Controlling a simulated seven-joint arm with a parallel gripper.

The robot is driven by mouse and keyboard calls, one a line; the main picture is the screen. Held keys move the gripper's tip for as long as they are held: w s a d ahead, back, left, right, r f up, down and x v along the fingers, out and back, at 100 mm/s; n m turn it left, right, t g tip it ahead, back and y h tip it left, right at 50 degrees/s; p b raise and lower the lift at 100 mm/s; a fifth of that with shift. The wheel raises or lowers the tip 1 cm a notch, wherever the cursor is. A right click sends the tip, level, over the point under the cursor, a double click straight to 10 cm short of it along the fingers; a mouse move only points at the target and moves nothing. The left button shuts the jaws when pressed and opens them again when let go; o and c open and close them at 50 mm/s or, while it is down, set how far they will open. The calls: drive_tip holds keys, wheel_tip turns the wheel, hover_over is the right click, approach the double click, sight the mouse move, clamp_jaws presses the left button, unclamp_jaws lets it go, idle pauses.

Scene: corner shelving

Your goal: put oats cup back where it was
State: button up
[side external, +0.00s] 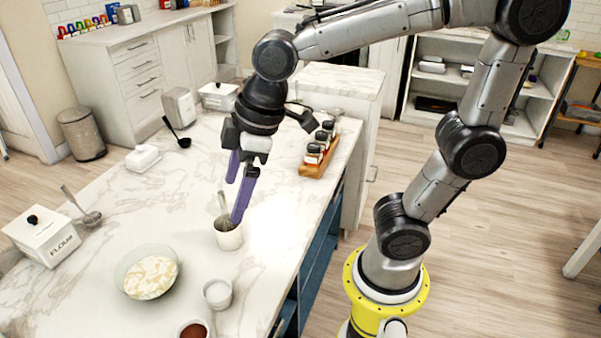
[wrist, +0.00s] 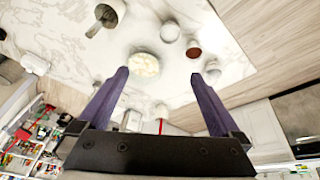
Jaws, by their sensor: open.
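My gripper (side external: 233,201) is open, its two purple fingers pointing down over the marble counter with nothing between them. In the wrist view its fingers (wrist: 158,73) are spread wide. A small white cup (side external: 217,293) stands on the counter to the right of a bowl with pale contents (side external: 150,277). Another cup holds brown contents (side external: 193,330) at the picture's lower edge. The wrist view shows the bowl (wrist: 145,64), the small white cup (wrist: 170,32), the brown-filled cup (wrist: 194,49) and another small cup (wrist: 213,70). I cannot tell which cup is the oats cup.
A utensil cup (side external: 229,238) appears just below one fingertip; contact cannot be told. A flour box (side external: 42,240) is at the left, a white lidded dish (side external: 142,158) behind it. A wooden rack of jars (side external: 315,163) stands near the counter's right edge.

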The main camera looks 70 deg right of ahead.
drive_tip(key=s+d+m+t+h, duration=0.1)
drive_tip(key=s+d+m+t, duration=0.1)
drive_tip(key=s+d+m, duration=0.5)
drive_tip(key=shift+s+d+f+h, duration=0.35)
drive_tip(key=shift+s+d, duration=0.45)
drive_tip(key=shift+s, duration=0.65)
